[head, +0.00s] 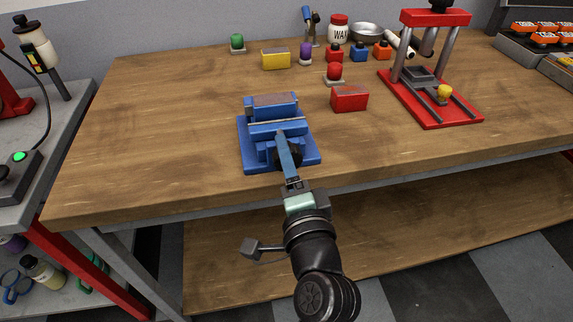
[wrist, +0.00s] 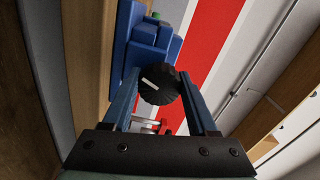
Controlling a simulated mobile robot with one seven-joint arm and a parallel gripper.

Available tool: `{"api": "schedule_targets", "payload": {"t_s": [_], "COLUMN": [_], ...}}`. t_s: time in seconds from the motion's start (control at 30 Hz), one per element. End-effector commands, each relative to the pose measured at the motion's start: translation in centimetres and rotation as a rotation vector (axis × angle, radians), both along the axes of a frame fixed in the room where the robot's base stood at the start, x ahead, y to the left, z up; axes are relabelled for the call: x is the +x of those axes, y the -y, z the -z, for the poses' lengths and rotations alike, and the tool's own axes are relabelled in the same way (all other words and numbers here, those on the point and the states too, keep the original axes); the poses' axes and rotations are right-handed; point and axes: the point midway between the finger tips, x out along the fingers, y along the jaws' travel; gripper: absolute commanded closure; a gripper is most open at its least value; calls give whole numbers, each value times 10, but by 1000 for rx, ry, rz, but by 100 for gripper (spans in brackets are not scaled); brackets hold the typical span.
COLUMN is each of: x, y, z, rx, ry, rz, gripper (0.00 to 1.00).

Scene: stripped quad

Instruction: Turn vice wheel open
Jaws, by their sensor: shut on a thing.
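The blue vice (head: 250,154) stands on the wooden workbench near its front edge, its jaws facing up. Its black round wheel (wrist: 160,84) sits on the side facing me, between my two fingers in the wrist view. A short white mark on the wheel points to the upper left in that view. In the head view the wheel (head: 292,157) is partly hidden behind my fingers. My gripper (head: 284,148) reaches over the bench's front edge to the vice and is shut on the wheel, with one blue finger on each side of it.
A red box (head: 349,99) and a red-topped button (head: 334,72) lie right of the vice. A red press (head: 452,112) stands farther right. A yellow box (head: 275,59) and several small items are at the back. The bench left of the vice is clear.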

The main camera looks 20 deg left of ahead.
Motion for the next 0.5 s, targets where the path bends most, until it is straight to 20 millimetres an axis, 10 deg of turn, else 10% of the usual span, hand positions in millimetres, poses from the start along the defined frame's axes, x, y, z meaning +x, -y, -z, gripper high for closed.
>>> {"api": "schedule_targets", "payload": {"t_s": [0.5], "x": [0], "y": [1], "z": [3], "rx": [-292], "ry": [193], "rz": [1], "gripper": [97]}}
